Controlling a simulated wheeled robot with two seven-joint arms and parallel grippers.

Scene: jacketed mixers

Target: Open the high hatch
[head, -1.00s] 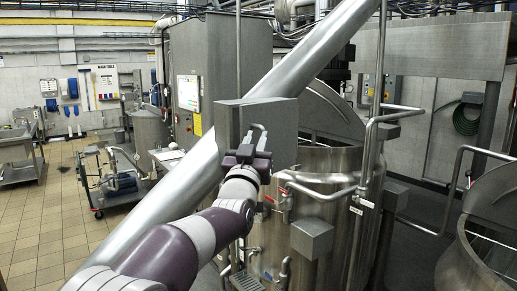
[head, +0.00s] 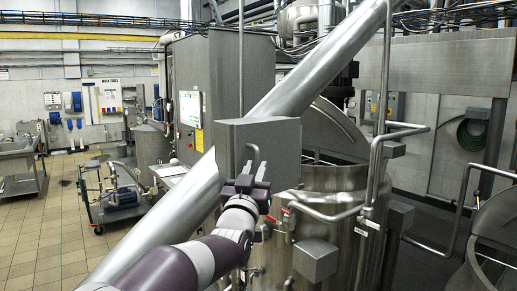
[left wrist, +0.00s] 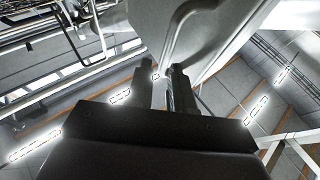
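The high hatch appears to be the grey box-shaped cover (head: 285,140) above the steel mixer vessel. A bent bar handle (head: 253,158) is on its front. My left gripper (head: 248,180) is at the handle's lower part, below and in front of the cover. In the left wrist view the handle (left wrist: 181,35) curves down toward the gap between the two dark fingers (left wrist: 162,80). Background shows through the gap beside the bar, nearer the left finger, so the fingers look open around it. The hatch looks closed. My right gripper is not in view.
A thick slanted steel pipe (head: 310,75) runs behind my left arm and beside the cover. Pipe railings (head: 378,130) and a second vessel (head: 490,255) stand at the right. A wheeled pump cart (head: 118,195) is at the left, with free tiled floor around it.

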